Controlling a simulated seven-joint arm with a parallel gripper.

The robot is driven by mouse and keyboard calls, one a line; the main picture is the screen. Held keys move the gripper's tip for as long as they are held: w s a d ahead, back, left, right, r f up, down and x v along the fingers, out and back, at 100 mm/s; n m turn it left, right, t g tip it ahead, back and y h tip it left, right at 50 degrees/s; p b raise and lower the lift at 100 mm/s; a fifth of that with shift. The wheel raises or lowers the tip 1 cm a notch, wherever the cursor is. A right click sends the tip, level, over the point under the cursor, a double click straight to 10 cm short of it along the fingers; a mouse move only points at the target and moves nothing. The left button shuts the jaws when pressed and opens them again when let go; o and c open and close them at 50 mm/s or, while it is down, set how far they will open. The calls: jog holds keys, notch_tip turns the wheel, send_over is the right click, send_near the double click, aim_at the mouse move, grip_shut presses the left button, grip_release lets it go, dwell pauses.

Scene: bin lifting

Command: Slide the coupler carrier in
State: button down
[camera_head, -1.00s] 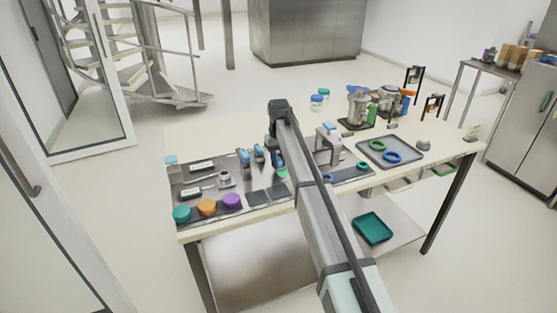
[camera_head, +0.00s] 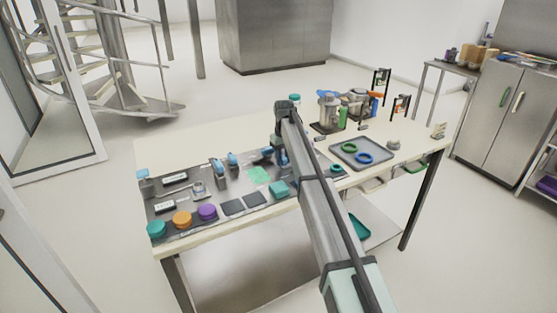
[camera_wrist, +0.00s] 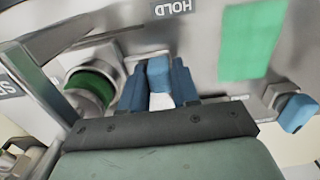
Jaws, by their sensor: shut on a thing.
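My gripper (camera_head: 281,155) is over the instrument panel on the table, partly hidden by my arm in the head view. In the wrist view my gripper (camera_wrist: 160,88) has its two dark blue fingers shut on either side of a light blue grip block (camera_wrist: 158,72) with a white part below it. This block looks like the handle of the coupler carrier, but the carrier's body is mostly hidden. A metal ring with a green inside (camera_wrist: 88,92) lies just left of the fingers. A panel face with a "HOLD" label (camera_wrist: 172,8) is beyond them.
A green patch (camera_head: 259,175) and a teal block (camera_head: 279,188) are left of my arm. Other blue-handled parts (camera_head: 232,160) stand further left on the panel. A grey tray (camera_head: 345,147) with green and blue rings is to the right. The back left tabletop is clear.

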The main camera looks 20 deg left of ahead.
jog(key=shift+w+d, duration=0.2)
jog(key=shift+w, duration=0.05)
jog(key=c, duration=1.1)
grip_release()
jog(key=shift+o, duration=0.9)
jog(key=shift+r, duration=0.15)
notch_tip(320, 180, up, 14)
jog(key=shift+f, duration=0.2)
